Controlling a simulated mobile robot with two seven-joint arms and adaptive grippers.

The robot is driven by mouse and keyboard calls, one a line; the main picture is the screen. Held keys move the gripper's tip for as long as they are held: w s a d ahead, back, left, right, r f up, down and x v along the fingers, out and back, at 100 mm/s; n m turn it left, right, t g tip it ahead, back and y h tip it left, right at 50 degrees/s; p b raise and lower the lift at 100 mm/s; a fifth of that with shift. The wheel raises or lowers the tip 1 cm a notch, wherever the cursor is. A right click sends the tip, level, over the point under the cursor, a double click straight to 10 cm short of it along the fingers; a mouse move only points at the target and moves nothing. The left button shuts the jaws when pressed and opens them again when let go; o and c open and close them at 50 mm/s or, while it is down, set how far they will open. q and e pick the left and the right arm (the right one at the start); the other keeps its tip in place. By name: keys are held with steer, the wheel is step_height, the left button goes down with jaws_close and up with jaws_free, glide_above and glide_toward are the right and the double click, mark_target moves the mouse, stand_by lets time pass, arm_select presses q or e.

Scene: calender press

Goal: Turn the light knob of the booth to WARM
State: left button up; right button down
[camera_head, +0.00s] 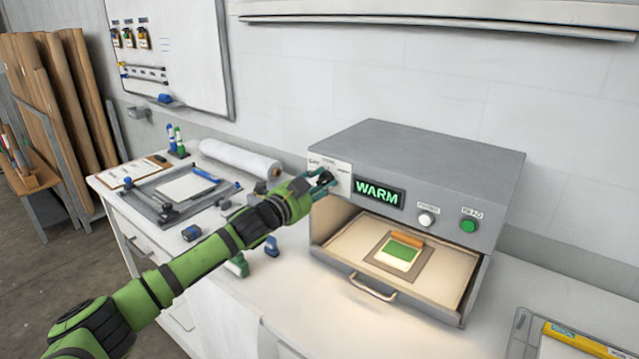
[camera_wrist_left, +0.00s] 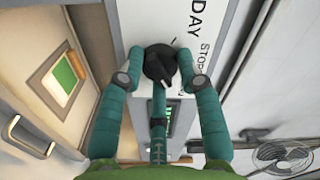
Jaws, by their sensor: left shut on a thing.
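The grey booth (camera_head: 425,155) stands on the white counter, and its green display (camera_head: 379,193) reads WARM. The dark light knob (camera_wrist_left: 159,64) sits on a white label plate (camera_head: 331,172) at the left of the booth's front. My left gripper (camera_head: 322,180) is at this plate, with its teal fingers closed around the knob. In the left wrist view the fingers touch the knob from both sides, and the letters DAY and part of another word show beside it. In the head view the fingers largely hide the knob. My right gripper is not in view.
The booth's lower front is open, with a lit tray (camera_head: 440,290) holding a green and white sample card (camera_head: 400,252). A white button (camera_head: 426,219) and a green button (camera_head: 468,226) sit right of the display. A paper roll (camera_head: 240,159) and cutting board lie left.

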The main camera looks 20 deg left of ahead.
arm_select(q)
steer(key=o, duration=1.2)
steer(key=shift+c, duration=0.2)
steer(key=v, duration=1.2)
